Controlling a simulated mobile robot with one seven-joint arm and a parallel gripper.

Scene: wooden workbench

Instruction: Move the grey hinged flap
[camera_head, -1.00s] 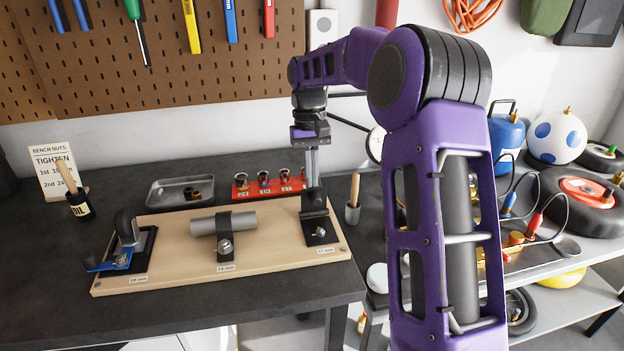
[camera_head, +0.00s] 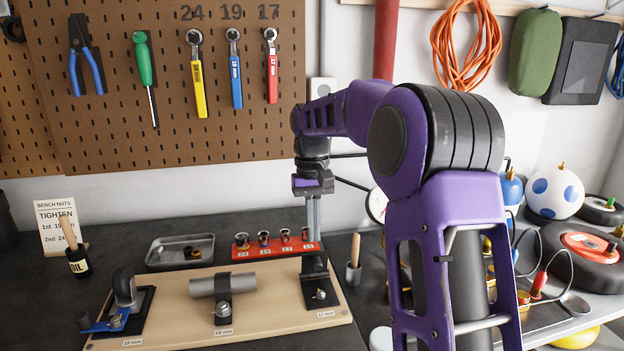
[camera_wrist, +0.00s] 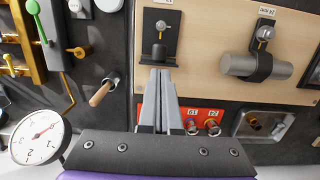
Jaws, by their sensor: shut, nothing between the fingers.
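The flap looks like the dark grey upright piece (camera_head: 314,265) at the back of the right-hand black plate on the wooden board, behind a silver nut. In the wrist view this dark piece (camera_wrist: 158,60) is seen nearly edge-on, with a small post on it. My gripper (camera_head: 313,245) points down just behind and above it. In the wrist view my gripper's two grey fingers (camera_wrist: 159,75) are together and empty, with their tips right at the flap. I cannot tell whether they touch it. The fingers hide part of its near side.
A red socket rack (camera_head: 275,249) and a metal tray (camera_head: 180,252) lie behind the board. A wooden-handled brush (camera_head: 355,258) stands to the right.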

